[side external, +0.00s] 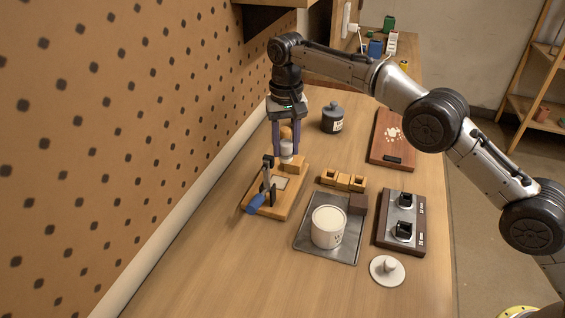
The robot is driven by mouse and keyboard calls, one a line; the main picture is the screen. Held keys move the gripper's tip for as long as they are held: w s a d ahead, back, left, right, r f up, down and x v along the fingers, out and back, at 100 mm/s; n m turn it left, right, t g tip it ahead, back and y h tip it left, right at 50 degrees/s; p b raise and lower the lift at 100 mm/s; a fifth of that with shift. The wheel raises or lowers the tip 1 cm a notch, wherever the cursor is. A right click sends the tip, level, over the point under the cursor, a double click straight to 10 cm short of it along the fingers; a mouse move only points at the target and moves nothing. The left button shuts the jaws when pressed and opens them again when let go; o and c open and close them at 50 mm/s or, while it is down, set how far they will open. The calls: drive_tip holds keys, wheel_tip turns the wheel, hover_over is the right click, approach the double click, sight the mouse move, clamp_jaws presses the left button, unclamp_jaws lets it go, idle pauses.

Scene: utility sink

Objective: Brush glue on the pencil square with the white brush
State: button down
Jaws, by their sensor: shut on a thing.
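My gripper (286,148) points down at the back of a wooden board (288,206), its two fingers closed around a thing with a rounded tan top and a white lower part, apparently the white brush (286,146). Its lower end is close to a wooden block on the board; I cannot tell whether they touch. A pale square patch (281,183), probably the pencil square, lies on the board in front of the gripper. A dark clamp with a blue handle (256,204) stands at its left. A white pot with pale contents (328,228) stands open on a grey metal tray (345,255).
A white knobbed lid (387,270) lies right of the tray. A dark rack with two black holders (402,222), a slotted wooden block (343,180), a grey lidded jar (332,118) and a brown board (391,140) stand nearby. A pegboard wall (130,130) bounds the left.

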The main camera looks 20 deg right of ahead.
sight(286, 158)
drive_tip(key=shift+f, duration=0.2)
drive_tip(key=shift+f, duration=3.15)
drive_tip(key=shift+w+a+f, duration=0.15)
drive_tip(key=shift+f, duration=0.25)
drive_tip(key=shift+w+a+f, duration=0.15)
drive_tip(key=shift+f, duration=0.2)
drive_tip(key=shift+w+a, duration=1.05)
drive_tip(key=shift+a, duration=0.15)
drive_tip(key=shift+s+d, duration=1.5)
drive_tip(key=shift+d, duration=0.1)
wheel_tip(286, 158, up, 4)
drive_tip(key=shift+w+a+r, duration=0.1)
drive_tip(key=shift+r, duration=2)
